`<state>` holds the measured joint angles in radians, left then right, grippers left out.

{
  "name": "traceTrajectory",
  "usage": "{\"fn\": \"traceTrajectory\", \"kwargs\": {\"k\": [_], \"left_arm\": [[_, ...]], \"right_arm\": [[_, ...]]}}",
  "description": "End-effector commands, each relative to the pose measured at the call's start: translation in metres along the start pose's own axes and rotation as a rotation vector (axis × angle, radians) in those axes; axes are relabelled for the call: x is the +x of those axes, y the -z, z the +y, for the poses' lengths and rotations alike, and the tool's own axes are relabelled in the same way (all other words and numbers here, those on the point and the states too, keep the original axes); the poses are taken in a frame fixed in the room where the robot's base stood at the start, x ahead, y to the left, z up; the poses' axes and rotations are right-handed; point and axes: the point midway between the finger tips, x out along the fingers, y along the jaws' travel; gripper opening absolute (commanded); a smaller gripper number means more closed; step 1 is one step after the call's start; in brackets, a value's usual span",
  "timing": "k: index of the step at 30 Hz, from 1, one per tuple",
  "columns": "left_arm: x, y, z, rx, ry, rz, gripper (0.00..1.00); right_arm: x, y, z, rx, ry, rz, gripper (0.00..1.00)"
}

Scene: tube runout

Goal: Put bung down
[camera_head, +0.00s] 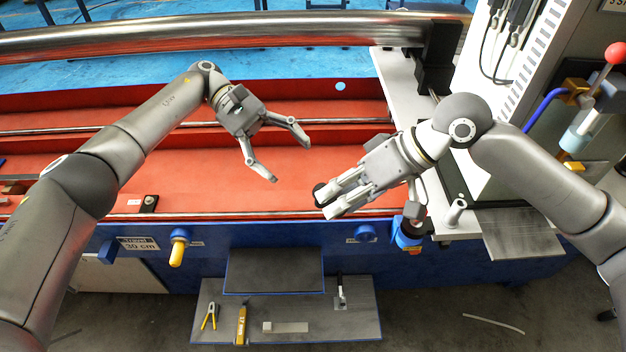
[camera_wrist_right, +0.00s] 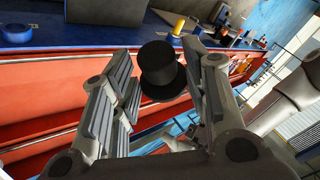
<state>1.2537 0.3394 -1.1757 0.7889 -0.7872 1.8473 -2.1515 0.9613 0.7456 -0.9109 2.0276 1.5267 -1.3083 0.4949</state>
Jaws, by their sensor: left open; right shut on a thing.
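The bung (camera_wrist_right: 160,68) is a black, hat-shaped plug with a wide rim, seen between the fingers of my right gripper (camera_wrist_right: 158,88) in the right wrist view. In the head view my right gripper (camera_head: 327,202) is shut on it above the front edge of the red trough (camera_head: 345,148); only a dark bit of the bung (camera_head: 319,189) shows at the fingertips. My left gripper (camera_head: 289,160) is open and empty over the red trough, to the left of the right gripper. A grey shelf (camera_head: 350,325) is low in front of the blue machine front.
Pliers (camera_head: 210,316), a yellow tool (camera_head: 241,325) and a pale block (camera_head: 287,327) lie on the low shelf. A dark raised panel (camera_head: 273,271) covers its rear part. A long metal tube (camera_head: 210,32) spans the back. A red-knobbed lever (camera_head: 615,53) stands at right.

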Motion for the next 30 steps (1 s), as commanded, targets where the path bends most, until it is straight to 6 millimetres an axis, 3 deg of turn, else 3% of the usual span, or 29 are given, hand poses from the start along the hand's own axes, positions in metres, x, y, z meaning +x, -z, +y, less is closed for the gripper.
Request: {"fn": "traceTrajectory", "kwargs": {"k": [15, 27, 30], "left_arm": [[0.075, 0.000, -0.001, -0.001, 0.001, -0.001, 0.68], [0.083, 0.000, 0.000, -0.002, -0.001, -0.001, 0.68], [0.083, 0.000, 0.000, -0.002, -0.001, -0.001, 0.58]], "right_arm": [[0.000, 0.000, 0.000, 0.000, 0.000, 0.000, 0.19], [0.000, 0.000, 0.000, 0.000, 0.000, 0.001, 0.19], [0.000, 0.000, 0.000, 0.000, 0.000, 0.000, 0.19]]}}
